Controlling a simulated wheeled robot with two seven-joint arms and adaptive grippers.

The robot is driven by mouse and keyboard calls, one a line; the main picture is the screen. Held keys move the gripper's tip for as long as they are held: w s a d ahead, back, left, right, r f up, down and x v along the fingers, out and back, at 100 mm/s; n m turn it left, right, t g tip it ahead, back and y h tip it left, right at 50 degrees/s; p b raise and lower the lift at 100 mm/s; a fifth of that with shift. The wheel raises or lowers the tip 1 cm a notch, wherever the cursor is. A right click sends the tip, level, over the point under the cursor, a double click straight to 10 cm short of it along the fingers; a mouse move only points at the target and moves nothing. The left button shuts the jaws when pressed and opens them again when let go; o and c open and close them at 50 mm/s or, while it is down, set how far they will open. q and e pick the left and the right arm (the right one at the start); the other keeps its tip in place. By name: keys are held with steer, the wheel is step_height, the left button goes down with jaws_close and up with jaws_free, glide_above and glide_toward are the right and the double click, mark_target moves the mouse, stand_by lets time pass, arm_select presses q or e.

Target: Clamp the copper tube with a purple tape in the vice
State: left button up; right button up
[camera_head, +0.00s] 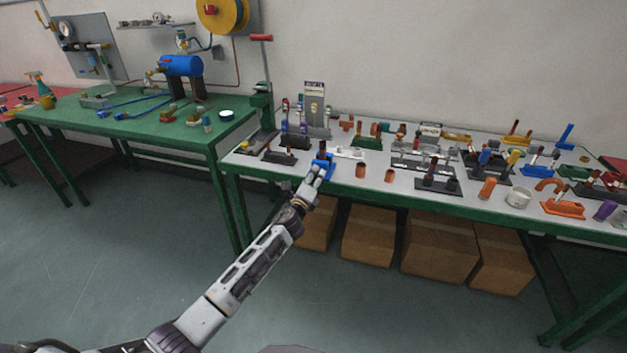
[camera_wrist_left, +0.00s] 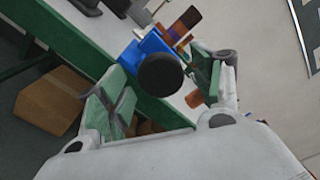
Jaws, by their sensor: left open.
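A blue vice (camera_head: 323,163) stands at the front edge of the grey tabletop, left of its middle. In the left wrist view the blue vice (camera_wrist_left: 150,44) has a round black knob (camera_wrist_left: 160,73) facing the camera. A brown, copper-like tube (camera_wrist_left: 187,20) shows just behind the vice, with a purplish band near it; I cannot tell whether it sits between the jaws. My left gripper (camera_head: 317,173) is at the front of the vice. Its fingers (camera_wrist_left: 160,90) are open, one on each side of the knob; contact is unclear. My right gripper is out of view.
Short copper pieces (camera_head: 361,170) stand right of the vice. Several fittings and racks crowd the grey table. Cardboard boxes (camera_head: 368,235) lie beneath it. A green bench (camera_head: 130,130) with a blue tank (camera_head: 181,66) stands at left. The floor in front is clear.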

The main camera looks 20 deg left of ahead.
arm_select(q)
steer(key=n, duration=0.2)
steer(key=shift+n, duration=0.4)
steer(key=n, duration=0.2)
steer(key=shift+n+b, duration=0.35)
steer(key=shift+n, duration=0.05)
steer(key=c, duration=1.1)
steer(key=shift+o, duration=0.2)
